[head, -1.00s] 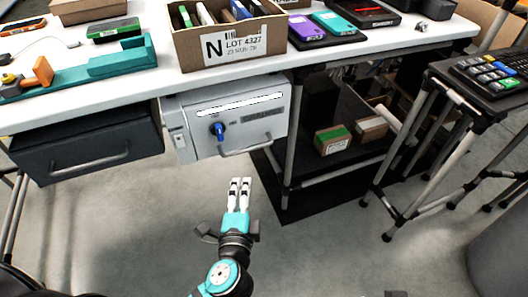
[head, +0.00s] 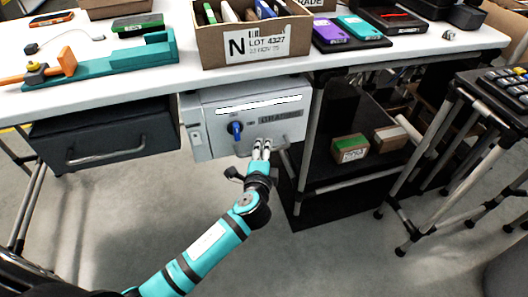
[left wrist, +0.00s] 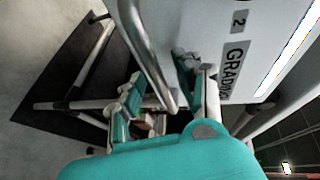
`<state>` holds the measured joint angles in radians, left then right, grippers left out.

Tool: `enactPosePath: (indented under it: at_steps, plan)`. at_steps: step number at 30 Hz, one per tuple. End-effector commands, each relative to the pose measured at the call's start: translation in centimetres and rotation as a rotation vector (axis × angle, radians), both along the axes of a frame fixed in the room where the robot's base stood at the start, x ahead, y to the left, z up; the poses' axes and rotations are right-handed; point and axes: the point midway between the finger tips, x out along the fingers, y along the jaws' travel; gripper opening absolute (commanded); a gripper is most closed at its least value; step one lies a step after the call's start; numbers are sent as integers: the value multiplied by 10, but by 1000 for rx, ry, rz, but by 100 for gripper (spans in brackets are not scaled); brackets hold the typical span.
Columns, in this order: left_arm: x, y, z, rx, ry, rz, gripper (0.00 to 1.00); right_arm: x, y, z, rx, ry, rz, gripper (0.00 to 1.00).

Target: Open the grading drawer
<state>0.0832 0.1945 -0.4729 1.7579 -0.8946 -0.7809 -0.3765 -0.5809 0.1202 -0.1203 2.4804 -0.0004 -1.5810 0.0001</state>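The grading drawer (head: 260,105) is a light grey metal box front under the bench, with a blue key or knob (head: 236,128), a white strip and a "GRADING" label. It looks shut. Its bar handle (head: 284,158) is partly hidden by my left gripper (head: 262,146). In the left wrist view the handle (left wrist: 146,45) passes between the two spread fingers of the left gripper (left wrist: 165,95), with room on the sides. The drawer front with its label (left wrist: 236,65) is close on the right there. My right gripper is not in view.
A dark drawer (head: 100,140) with its own handle hangs to the left. The white bench top (head: 100,80) above holds a carton (head: 210,48) labelled N and a teal fixture (head: 120,65). A dark shelf (head: 345,180) with small boxes stands to the right. The floor in front is clear.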

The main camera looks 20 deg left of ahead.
Motion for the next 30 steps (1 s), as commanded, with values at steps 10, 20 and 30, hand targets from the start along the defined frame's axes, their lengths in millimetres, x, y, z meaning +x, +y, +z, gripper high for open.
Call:
enactPosePath:
  at_steps: [10, 20, 30]
  plan:
    - [2, 0, 0, 0, 0, 0, 27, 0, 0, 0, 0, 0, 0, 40]
    - [1, 0, -1, 1, 1, 0, 0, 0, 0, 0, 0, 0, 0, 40]
    - [1, 0, -1, 2, 2, -1, 0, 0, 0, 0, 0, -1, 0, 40]
